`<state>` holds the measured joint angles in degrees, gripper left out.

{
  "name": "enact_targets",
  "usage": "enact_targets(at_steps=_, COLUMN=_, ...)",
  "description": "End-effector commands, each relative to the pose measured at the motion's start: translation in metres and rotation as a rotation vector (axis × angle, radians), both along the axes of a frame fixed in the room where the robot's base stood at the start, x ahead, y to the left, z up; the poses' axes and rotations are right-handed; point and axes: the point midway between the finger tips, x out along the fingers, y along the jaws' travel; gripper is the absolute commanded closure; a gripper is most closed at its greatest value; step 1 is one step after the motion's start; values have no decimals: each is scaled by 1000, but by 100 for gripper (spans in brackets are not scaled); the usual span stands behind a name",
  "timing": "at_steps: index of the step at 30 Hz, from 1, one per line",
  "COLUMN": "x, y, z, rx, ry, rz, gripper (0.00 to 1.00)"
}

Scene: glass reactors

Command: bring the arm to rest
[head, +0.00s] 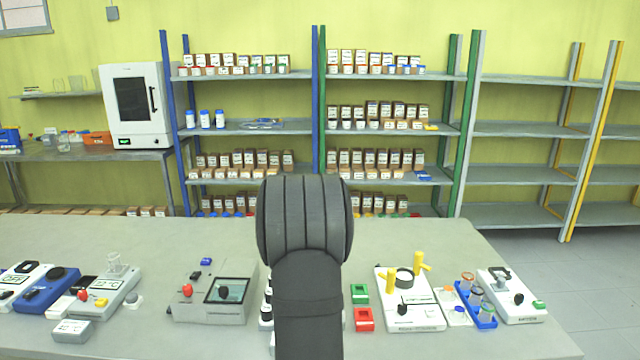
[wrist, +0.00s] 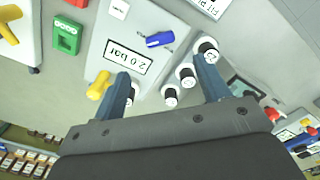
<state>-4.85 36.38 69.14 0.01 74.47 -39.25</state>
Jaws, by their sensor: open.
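My arm rises at the front middle in the head view and hides part of the bench (head: 420,250) and a device behind it. My gripper is hidden in the head view. In the wrist view my gripper (wrist: 161,69) is open, its two blue-grey fingers spread apart with nothing held. The fingers point over a light grey panel (wrist: 122,32) with a "2.0 bar" display (wrist: 128,57). Several white-and-black knobs (wrist: 186,73) show between and beside the fingers. I cannot tell how far the fingertips are from them.
A yellow knob (wrist: 99,86) and a blue handle (wrist: 160,39) are on the panel near the fingers. Left of my arm stands a device with a screen (head: 228,291). To the right are green (head: 360,294) and red (head: 364,320) blocks and a yellow-handled device (head: 410,312). Shelves (head: 390,130) stand behind.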

Motion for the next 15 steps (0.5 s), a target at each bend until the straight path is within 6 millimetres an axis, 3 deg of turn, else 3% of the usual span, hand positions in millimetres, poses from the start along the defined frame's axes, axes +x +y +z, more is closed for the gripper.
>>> enact_targets(at_steps=9, x=-1, y=0, z=-65, rx=-1, ry=5, rz=0, gripper=31)
enact_targets(at_steps=15, x=-1, y=0, z=-93, rx=0, ry=3, rz=1, gripper=31)
